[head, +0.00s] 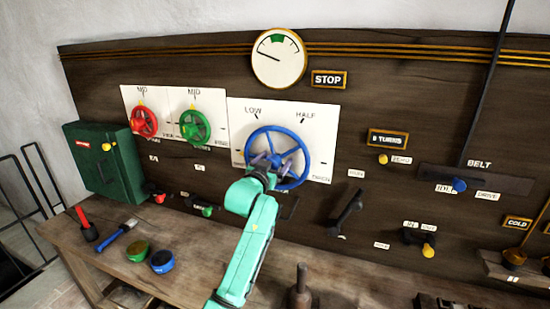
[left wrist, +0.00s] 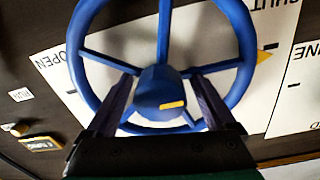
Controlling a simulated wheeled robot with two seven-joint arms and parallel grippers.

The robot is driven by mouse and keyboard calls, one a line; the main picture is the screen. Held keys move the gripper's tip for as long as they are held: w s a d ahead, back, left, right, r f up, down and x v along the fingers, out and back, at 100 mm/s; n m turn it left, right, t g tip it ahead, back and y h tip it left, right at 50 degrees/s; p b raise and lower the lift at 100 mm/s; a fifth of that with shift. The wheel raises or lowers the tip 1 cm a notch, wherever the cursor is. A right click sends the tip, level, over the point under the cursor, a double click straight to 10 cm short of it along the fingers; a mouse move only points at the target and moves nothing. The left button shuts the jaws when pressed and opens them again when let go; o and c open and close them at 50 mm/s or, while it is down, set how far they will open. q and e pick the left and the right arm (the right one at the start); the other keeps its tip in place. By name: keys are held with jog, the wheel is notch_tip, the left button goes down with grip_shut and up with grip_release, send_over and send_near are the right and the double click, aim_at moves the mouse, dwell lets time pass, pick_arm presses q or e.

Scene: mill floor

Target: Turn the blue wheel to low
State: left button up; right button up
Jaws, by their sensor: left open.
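The blue wheel (head: 300,140) is mounted on a white plate (head: 318,150) marked LOW, HALF and OPEN in the head view. The wheel (left wrist: 247,30) fills much of the left wrist view, tilted there, with a blue hub (left wrist: 150,92) that bears a yellow mark. A yellow pointer (left wrist: 265,56) shows at the rim on the side of the word SHUT. My left gripper (head: 270,161) is open in front of the wheel. In the wrist view its two dark fingers (left wrist: 163,78) stand either side of the hub; contact cannot be told. The right gripper is out of view.
A red wheel (head: 144,121) and a green wheel (head: 195,127) are left of the blue one. A gauge (head: 278,58) sits above. A dark lever (head: 348,211) juts out to the lower right. The bench (head: 190,275) below holds a brush (head: 117,236) and tins.

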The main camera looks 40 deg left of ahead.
pick_arm(q)
jog(key=c, duration=0.5)
jog(key=shift+f, duration=0.1)
jog(key=c, duration=0.9)
jog(key=shift+o, duration=0.2)
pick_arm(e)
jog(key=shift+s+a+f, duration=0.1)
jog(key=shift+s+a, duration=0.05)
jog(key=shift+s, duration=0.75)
pick_arm(q)
jog(key=shift+m, duration=0.4)
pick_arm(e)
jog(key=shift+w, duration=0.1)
pick_arm(q)
jog(key=m+p, duration=0.1)
jog(key=m, duration=0.3)
jog(key=shift+m, duration=0.3)
jog(key=m+p, duration=0.1)
jog(key=m, duration=0.5)
jog(key=shift+p, duration=0.35)
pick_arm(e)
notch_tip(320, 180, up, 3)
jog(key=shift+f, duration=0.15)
